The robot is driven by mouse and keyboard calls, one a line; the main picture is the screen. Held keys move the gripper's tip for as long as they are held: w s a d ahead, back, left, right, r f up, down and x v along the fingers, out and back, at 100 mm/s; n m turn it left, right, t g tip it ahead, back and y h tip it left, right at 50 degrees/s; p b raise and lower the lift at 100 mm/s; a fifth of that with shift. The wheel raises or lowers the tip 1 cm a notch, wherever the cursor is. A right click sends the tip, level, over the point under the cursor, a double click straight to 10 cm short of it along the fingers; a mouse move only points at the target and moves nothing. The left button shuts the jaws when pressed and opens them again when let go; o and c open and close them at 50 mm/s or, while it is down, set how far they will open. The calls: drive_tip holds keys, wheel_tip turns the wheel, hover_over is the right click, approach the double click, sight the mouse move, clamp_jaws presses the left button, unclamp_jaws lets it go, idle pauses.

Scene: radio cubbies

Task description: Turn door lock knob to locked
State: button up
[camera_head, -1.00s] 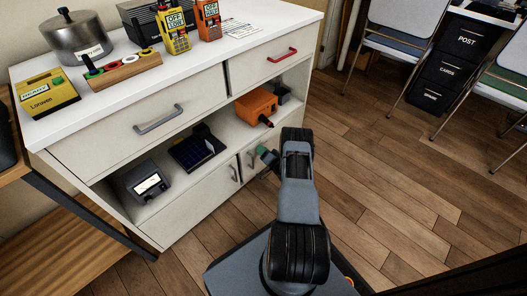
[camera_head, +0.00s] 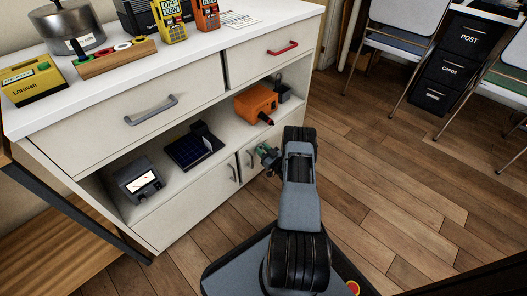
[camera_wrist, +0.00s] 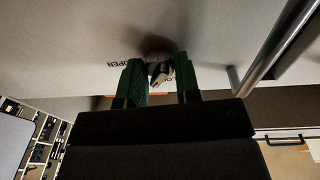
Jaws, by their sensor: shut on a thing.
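The door lock knob (camera_wrist: 158,47) is a small, dark grey, rounded knob on a pale door panel (camera_wrist: 70,35) in the wrist view. OPEN lettering (camera_wrist: 125,64) is beside it on the left, and other lettering is partly hidden by the right finger. My gripper (camera_wrist: 159,70) has one green finger on each side of the knob and is shut on it. Which way the knob points is hard to tell. In the head view my gripper (camera_head: 267,156) is at the lower right door of the white cabinet (camera_head: 205,215), and the knob is hidden there.
A metal bar handle (camera_wrist: 270,50) is close to the right of my gripper. An orange device (camera_head: 256,103), a dark panel (camera_head: 194,147) and a grey meter (camera_head: 138,181) stand on the open shelf. The wooden floor (camera_head: 410,190) to the right is clear.

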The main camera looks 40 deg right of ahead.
drive_tip(key=n, duration=0.3)
drive_tip(key=n+y, duration=0.1)
drive_tip(key=n, duration=0.3)
drive_tip(key=shift+d+n, duration=0.2)
drive_tip(key=shift+n, duration=0.1)
idle(0.4)
drive_tip(key=o, duration=0.6)
drive_tip(key=shift+f, duration=0.1)
drive_tip(key=o, duration=0.3)
drive_tip(key=s+p, duration=0.1)
drive_tip(key=s, duration=0.3)
drive_tip(key=s+d+f+p, duration=0.1)
drive_tip(key=s, duration=0.4)
drive_tip(key=s+d+p, duration=0.1)
drive_tip(key=s+p, duration=0.1)
drive_tip(key=s, duration=0.2)
drive_tip(key=shift+s+d+f, duration=0.15)
drive_tip(key=shift+s+f, duration=0.1)
drive_tip(key=shift+f, duration=0.05)
